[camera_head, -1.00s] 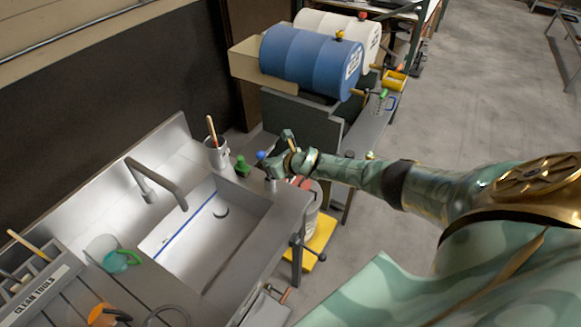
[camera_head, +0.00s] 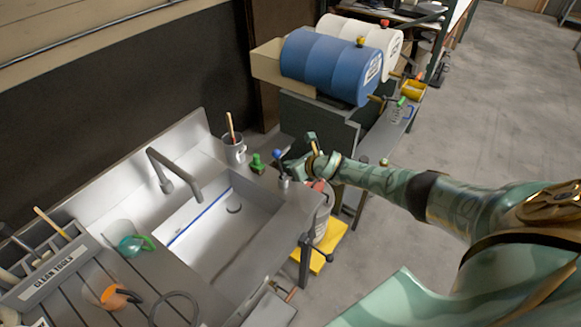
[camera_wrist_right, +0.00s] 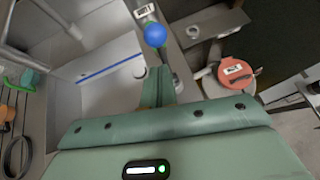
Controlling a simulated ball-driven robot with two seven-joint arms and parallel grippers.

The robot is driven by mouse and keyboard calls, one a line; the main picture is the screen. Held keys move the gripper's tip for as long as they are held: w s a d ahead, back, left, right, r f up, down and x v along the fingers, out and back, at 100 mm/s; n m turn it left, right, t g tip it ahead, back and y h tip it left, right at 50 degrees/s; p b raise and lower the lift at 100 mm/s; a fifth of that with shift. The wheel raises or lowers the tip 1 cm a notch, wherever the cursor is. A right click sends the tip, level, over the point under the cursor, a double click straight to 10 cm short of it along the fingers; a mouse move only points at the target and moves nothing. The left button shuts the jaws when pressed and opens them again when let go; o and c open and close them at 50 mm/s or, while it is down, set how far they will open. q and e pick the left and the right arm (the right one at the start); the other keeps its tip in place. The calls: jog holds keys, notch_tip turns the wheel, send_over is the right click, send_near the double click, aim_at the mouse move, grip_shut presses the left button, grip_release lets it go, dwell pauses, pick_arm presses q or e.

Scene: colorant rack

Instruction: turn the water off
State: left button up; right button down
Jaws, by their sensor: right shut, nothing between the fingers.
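The grey bent faucet (camera_head: 172,180) stands over the pale sink basin (camera_head: 222,238). No distinct water stream can be made out under its spout. A small lever with a blue ball knob (camera_head: 278,154) stands on the counter at the sink's right end. In the right wrist view the blue knob (camera_wrist_right: 155,35) is just beyond my fingertips. My right gripper (camera_head: 289,163) is shut and empty, close beside the knob on its right. It shows in the wrist view as green fingers (camera_wrist_right: 158,72). I cannot tell whether they touch the lever. My left gripper is out of view.
A green knobbed piece (camera_head: 257,164) and a cup with a brush (camera_head: 235,152) stand left of the lever. A container with a red lid (camera_wrist_right: 235,72) is right of my fingers. Blue (camera_head: 325,66) and white drums lie behind. A clean-tools rack (camera_head: 45,262) is at left.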

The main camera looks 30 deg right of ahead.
pick_arm(q)
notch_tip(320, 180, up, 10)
jog(key=p, duration=0.9)
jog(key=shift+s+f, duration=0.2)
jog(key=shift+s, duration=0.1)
pick_arm(e)
jog(key=s+r, duration=0.5)
jog(key=r, duration=0.3)
jog(key=shift+s+d+r, duration=0.3)
jog(key=shift+s+d, duration=0.05)
jog(key=shift+d, duration=0.05)
